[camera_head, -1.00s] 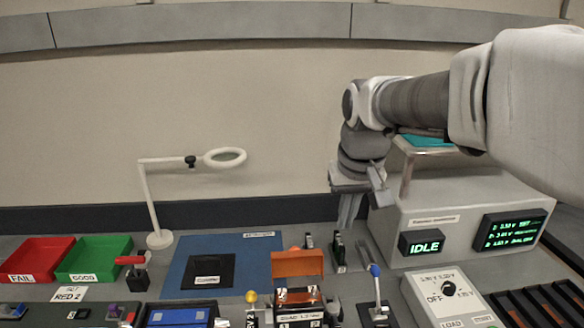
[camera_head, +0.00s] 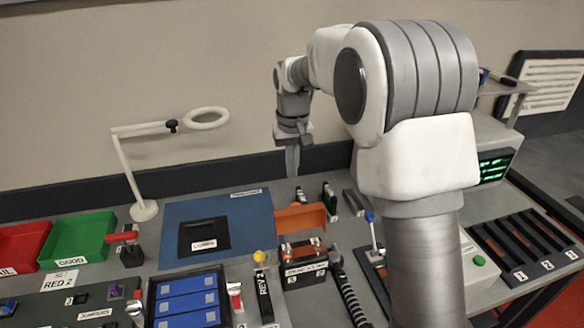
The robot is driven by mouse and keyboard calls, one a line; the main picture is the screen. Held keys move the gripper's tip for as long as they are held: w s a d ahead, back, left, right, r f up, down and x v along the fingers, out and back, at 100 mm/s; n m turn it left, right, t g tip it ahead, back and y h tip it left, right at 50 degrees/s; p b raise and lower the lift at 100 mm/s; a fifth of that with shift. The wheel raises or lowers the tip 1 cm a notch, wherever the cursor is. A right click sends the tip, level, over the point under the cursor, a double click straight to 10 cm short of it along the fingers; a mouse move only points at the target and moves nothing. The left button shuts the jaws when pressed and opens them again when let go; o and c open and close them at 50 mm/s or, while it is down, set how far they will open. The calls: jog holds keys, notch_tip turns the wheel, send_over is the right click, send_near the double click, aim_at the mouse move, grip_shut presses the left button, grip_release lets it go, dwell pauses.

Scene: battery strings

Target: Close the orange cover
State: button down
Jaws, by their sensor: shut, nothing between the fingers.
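The orange cover (camera_head: 301,217) stands raised at the back edge of a small dark box (camera_head: 304,268) near the bench's middle front. The box is open under it, with metal parts showing inside. My gripper (camera_head: 292,172) points down, shut and empty, above and behind the cover. A gap shows between the fingertips and the cover's top edge. My arm comes in from the right and hides part of the bench there.
A blue mat (camera_head: 218,228) lies left of the box. A blue-tipped lever (camera_head: 371,229) stands to its right, and a yellow knob (camera_head: 258,256) to its left. A ring lamp (camera_head: 205,118) stands at the back left. Slotted racks (camera_head: 525,245) lie at right.

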aim_at(298, 219)
jog(key=s+f, duration=0.3)
jog(key=f, duration=0.3)
jog(key=shift+d+p, duration=0.25)
jog(key=shift+p, duration=0.2)
jog(key=shift+f+b, duration=0.1)
jog(key=shift+b, duration=0.25)
jog(key=shift+s+t, duration=0.2)
jog(key=shift+t, duration=0.1)
